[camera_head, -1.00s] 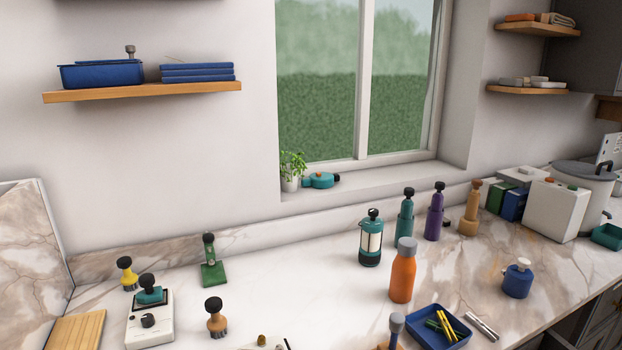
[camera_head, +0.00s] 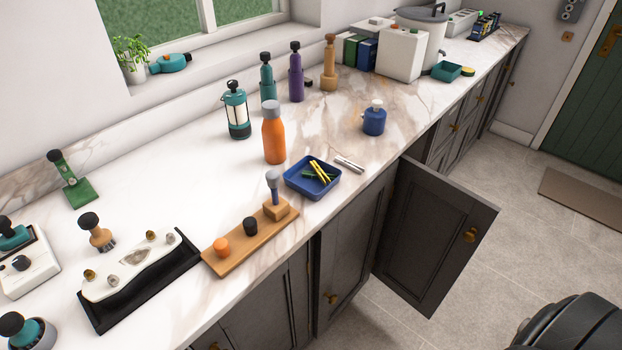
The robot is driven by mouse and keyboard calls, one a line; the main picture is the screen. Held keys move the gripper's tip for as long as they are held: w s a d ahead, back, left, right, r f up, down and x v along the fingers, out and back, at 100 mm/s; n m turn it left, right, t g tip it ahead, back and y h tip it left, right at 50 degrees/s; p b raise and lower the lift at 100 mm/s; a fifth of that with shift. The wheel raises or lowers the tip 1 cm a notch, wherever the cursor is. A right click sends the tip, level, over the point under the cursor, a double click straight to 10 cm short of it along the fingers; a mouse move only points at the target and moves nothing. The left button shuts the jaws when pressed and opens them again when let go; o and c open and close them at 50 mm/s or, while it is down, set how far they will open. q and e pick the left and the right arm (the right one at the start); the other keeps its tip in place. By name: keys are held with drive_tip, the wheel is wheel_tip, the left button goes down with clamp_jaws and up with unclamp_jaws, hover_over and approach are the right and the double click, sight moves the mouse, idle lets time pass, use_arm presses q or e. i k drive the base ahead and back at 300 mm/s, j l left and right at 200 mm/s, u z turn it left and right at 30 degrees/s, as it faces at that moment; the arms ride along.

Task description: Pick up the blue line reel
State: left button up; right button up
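A squat blue round object with a white knob on top (camera_head: 374,120) stands on the marble worktop, right of the orange bottle. It is the only blue reel-like thing in view, but I cannot tell for sure that it is the blue line reel. A teal rounded device with an orange top (camera_head: 172,63) lies on the window sill. Neither of my grippers is in view.
An orange bottle (camera_head: 273,133), a blue tray (camera_head: 311,180) with yellow and green sticks, and a silver cylinder (camera_head: 349,164) are near the blue object. A dark cupboard door (camera_head: 432,240) hangs open below the counter.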

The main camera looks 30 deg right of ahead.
sight(374, 123)
drive_tip(key=i+l+z, duration=0.15)
drive_tip(key=l, duration=0.25)
drive_tip(key=l+z, duration=0.2)
drive_tip(key=l, duration=0.2)
drive_tip(key=i+l+z, duration=0.15)
drive_tip(key=l, duration=0.2)
drive_tip(key=i+l, duration=0.05)
